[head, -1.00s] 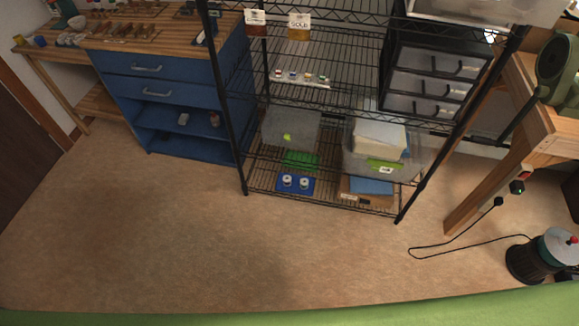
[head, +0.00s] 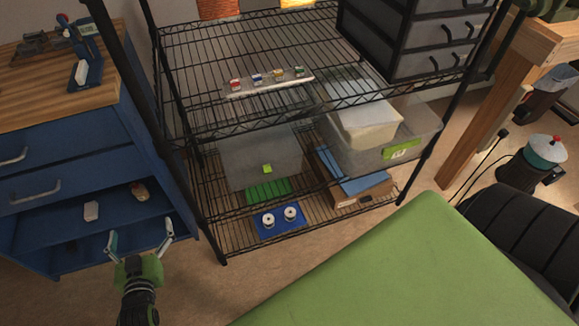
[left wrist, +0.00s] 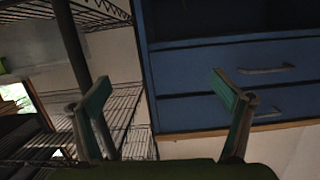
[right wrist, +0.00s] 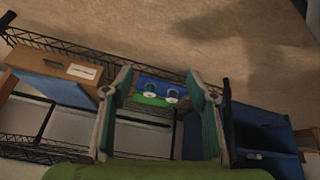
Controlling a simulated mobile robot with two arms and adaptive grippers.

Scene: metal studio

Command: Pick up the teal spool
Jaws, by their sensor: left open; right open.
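Two small spools with white tops stand on a blue tray (head: 272,232) on the bottom shelf in the head view: a left spool (head: 268,220) and a right spool (head: 290,213). From above, their thread colours do not show. In the right wrist view, one looks teal-tinged (right wrist: 151,93) and the other purplish (right wrist: 172,95), though both are small. My left gripper (head: 140,234) is open and empty before the blue cabinet, left of the tray. My right gripper (right wrist: 158,82) is open; the spools show beyond and between its fingers, apart from them.
The black wire shelf (head: 215,248) has posts and an upper rack above the tray. A green mat (head: 268,191), a clear bin (head: 262,158) and a cardboard box (head: 362,192) crowd the tray. The blue cabinet (head: 60,178) stands left. Floor shows before the shelf.

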